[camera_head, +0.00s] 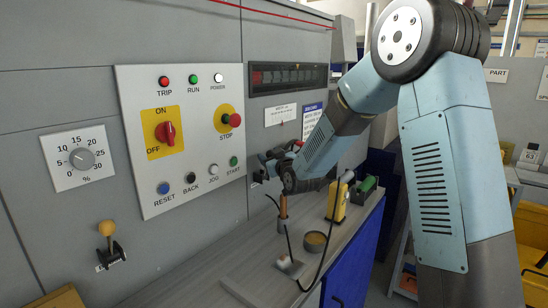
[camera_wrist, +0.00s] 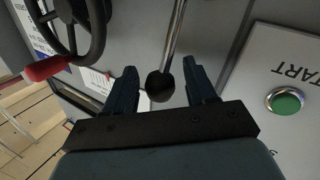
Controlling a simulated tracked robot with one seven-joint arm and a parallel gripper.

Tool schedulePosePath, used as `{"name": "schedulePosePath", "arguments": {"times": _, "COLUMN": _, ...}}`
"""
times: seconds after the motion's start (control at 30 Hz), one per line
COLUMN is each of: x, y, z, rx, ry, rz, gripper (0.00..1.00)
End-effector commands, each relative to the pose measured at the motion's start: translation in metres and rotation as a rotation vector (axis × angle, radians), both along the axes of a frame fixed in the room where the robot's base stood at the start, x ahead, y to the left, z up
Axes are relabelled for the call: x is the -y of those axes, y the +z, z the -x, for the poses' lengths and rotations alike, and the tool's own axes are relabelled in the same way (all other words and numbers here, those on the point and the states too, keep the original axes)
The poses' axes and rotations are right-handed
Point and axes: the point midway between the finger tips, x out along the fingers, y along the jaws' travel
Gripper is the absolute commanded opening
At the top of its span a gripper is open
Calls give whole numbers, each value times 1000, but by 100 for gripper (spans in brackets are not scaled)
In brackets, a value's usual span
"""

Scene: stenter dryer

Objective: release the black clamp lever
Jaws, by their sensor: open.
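The black clamp lever (camera_wrist: 161,86) shows in the wrist view as a metal rod ending in a black ball knob. The knob appears between the two fingers of my gripper (camera_wrist: 160,68), with a gap on each side. The fingers are open and hold nothing. How far the knob lies in depth from the fingers is hard to tell. In the head view my gripper (camera_head: 266,166) is near the panel face, right of the START button, and my arm hides the lever there.
A black handwheel (camera_wrist: 83,30) with a red handle (camera_wrist: 46,71) is at upper left in the wrist view. The green START button (camera_wrist: 285,101) is at right. In the head view, a yellow-knobbed lever (camera_head: 107,229) is at lower left, and a bench (camera_head: 190,280) holds a yellow device (camera_head: 338,200).

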Motion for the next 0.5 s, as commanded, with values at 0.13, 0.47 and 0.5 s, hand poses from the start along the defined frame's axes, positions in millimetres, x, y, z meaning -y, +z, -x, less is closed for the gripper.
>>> {"name": "schedulePosePath", "arguments": {"times": 0.13, "x": 0, "y": 0, "z": 0, "rx": 0, "ry": 0, "rz": 0, "gripper": 56}}
{"name": "schedulePosePath", "arguments": {"times": 0.47, "x": 0, "y": 0, "z": 0, "rx": 0, "ry": 0, "rz": 0, "gripper": 25}}
{"name": "schedulePosePath", "arguments": {"times": 0.5, "x": 0, "y": 0, "z": 0, "rx": 0, "ry": 0, "rz": 0, "gripper": 21}}
